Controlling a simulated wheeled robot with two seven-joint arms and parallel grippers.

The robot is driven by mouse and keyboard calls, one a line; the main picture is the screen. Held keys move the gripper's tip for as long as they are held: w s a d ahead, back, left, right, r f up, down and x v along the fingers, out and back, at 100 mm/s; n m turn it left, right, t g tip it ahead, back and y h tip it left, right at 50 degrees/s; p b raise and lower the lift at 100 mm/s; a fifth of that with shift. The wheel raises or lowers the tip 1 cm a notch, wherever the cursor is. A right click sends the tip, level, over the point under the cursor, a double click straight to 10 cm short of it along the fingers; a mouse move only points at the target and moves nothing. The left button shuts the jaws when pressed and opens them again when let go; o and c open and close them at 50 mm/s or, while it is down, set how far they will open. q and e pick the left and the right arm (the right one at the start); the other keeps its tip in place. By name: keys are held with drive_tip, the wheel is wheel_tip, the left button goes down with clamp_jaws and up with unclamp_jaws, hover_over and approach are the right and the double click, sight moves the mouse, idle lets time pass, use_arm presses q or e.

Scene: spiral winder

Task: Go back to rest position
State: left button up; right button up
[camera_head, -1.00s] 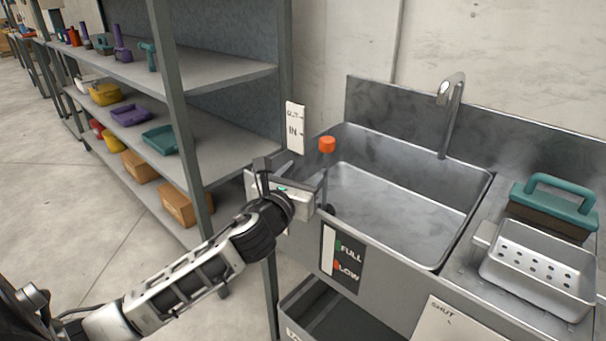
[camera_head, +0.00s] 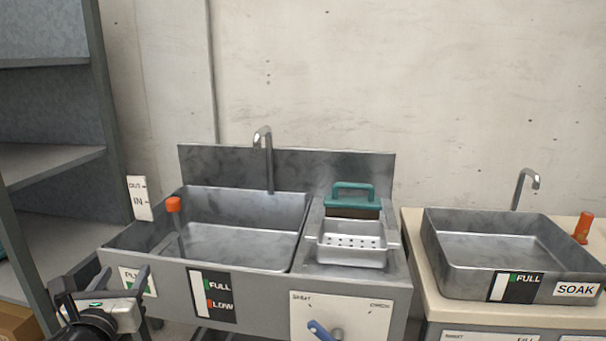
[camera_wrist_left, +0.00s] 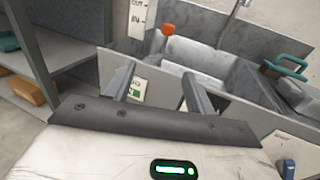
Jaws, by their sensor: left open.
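My left gripper (camera_head: 104,284) is at the lower left of the head view, in front of the steel sink's left front corner. Its two fingers are apart with nothing between them. In the left wrist view the open fingers (camera_wrist_left: 158,92) point toward the sink front and the plug label. The large sink (camera_head: 240,240) has an orange-topped plug handle (camera_head: 174,204) standing at its left end. An IN/OUT sign (camera_head: 141,198) is beside it. My right gripper is not in view.
A perforated steel basket (camera_head: 352,255) and a teal-handled brush (camera_head: 353,200) are on the drainboard. A blue lever (camera_head: 320,330) is on the front panel. A SOAK basin (camera_head: 500,255) stands right. Grey shelves (camera_head: 50,160) stand left.

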use_arm(q)
drive_tip(key=s+d+f+n+g+h+p, duration=0.1)
drive_tip(key=s+d+f+n+g+h, duration=0.1)
drive_tip(key=s+d+f+n, duration=0.4)
drive_tip(key=s+d+f+n+g+h+p, duration=0.15)
drive_tip(key=s+d+f+n, duration=0.25)
drive_tip(key=f+n, duration=0.4)
drive_tip(key=s+d+f+n+g+h, duration=0.1)
drive_tip(key=s+d+n, duration=0.3)
drive_tip(key=n, duration=0.5)
drive_tip(key=s+d+f+n+g+h+p, duration=0.1)
drive_tip(key=s+d+n, duration=0.3)
drive_tip(key=s+n, duration=0.4)
drive_tip(key=shift+s+f+n+g+h, duration=0.25)
drive_tip(key=shift+f+n+g+h, duration=0.3)
drive_tip(key=shift+f+g, duration=0.3)
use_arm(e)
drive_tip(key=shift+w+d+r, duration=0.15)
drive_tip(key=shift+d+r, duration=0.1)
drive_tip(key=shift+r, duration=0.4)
